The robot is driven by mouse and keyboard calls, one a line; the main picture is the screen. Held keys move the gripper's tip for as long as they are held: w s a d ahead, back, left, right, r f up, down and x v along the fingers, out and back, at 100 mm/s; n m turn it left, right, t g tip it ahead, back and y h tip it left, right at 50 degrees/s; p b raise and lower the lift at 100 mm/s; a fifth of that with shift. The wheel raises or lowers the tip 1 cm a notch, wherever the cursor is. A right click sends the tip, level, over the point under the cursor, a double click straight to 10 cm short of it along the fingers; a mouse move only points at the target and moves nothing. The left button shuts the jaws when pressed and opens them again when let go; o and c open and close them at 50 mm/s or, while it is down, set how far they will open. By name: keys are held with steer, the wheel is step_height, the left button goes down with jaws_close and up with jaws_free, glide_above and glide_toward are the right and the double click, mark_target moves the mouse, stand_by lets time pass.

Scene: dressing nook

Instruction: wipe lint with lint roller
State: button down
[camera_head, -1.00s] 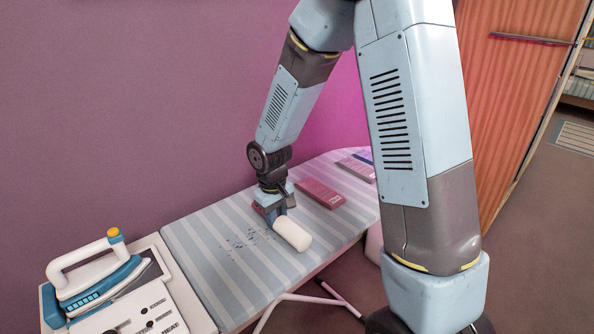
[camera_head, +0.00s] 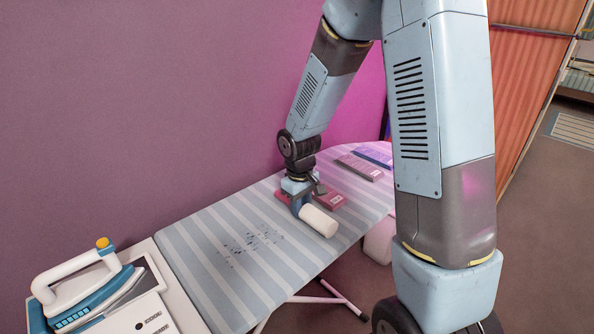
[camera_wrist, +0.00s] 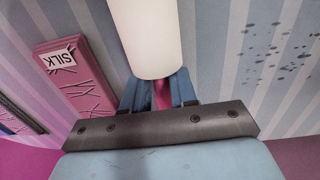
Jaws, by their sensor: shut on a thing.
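The lint roller has a white cylinder head (camera_head: 319,221), which also shows large in the wrist view (camera_wrist: 146,38). My gripper (camera_head: 298,205) is shut on its reddish-pink handle; both blue fingers show beside it in the wrist view (camera_wrist: 159,95). A patch of dark lint specks (camera_head: 250,243) lies on the striped ironing board (camera_head: 196,243), left of the roller. The specks are at the upper right in the wrist view (camera_wrist: 275,50). The roller is clear of the patch sideways. Whether its head touches the board I cannot tell.
A pink pack marked SILK (camera_wrist: 75,85) lies close to my gripper; it is partly hidden in the head view (camera_head: 331,201). More flat packs (camera_head: 362,167) lie farther along the board. A blue-white iron (camera_head: 88,290) rests at the near left end. A wall (camera_head: 130,120) runs behind.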

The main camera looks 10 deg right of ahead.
steer(key=shift+w+d+r, duration=0.2)
steer(key=shift+d, duration=0.15)
step_height(320, 180, up, 4)
steer(key=shift+s+a+r, duration=0.1)
steer(key=shift+s, duration=0.05)
steer(key=shift+r, duration=2.3)
